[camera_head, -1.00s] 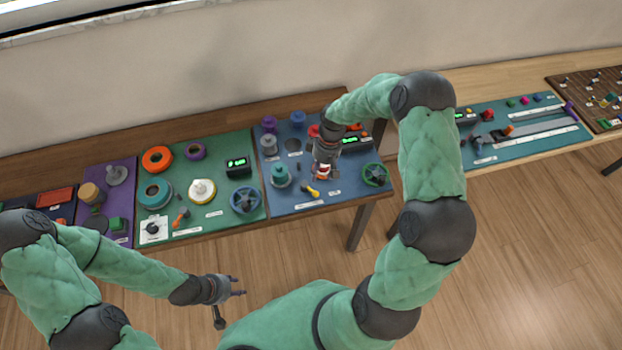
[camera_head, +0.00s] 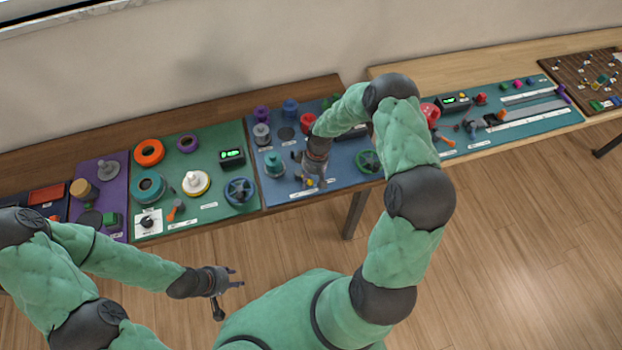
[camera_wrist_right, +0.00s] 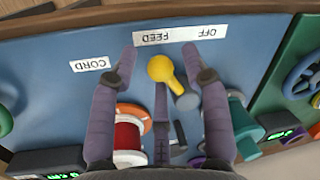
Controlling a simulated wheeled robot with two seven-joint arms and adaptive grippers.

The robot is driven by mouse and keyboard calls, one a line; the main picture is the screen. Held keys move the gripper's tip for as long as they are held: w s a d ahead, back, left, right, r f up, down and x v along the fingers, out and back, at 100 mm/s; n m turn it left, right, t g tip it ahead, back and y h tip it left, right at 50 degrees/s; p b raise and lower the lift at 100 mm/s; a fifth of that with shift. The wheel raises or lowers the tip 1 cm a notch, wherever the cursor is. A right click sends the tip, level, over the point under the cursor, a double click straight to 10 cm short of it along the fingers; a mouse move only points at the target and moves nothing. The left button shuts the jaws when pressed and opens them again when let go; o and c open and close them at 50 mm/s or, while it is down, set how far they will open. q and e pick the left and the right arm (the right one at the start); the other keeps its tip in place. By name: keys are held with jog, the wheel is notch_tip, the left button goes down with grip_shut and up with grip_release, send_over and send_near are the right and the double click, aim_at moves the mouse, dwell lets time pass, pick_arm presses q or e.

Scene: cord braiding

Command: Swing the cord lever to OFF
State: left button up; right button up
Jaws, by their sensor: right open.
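The cord lever (camera_wrist_right: 160,68) has a yellow knob and a dark grey pivot. In the right wrist view its knob points towards the FEED end of a white FEED/OFF label (camera_wrist_right: 180,35). My right gripper (camera_wrist_right: 158,62) is open, with its fingers spread around the knob; I cannot tell whether any finger touches it. In the head view the right gripper (camera_head: 314,184) hangs over the front of the blue panel (camera_head: 343,178) and mostly hides the lever. My left gripper (camera_head: 232,279) is open and empty, in front of the table over the floor.
A red-and-white spool (camera_wrist_right: 128,140) and a teal knob (camera_wrist_right: 243,118) stand close to my right fingers. A CORD label (camera_wrist_right: 90,64) lies on the panel. A green handwheel (camera_head: 369,161) is to the right. The green panel (camera_head: 214,209) adjoins on the left.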

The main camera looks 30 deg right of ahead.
grip_shut()
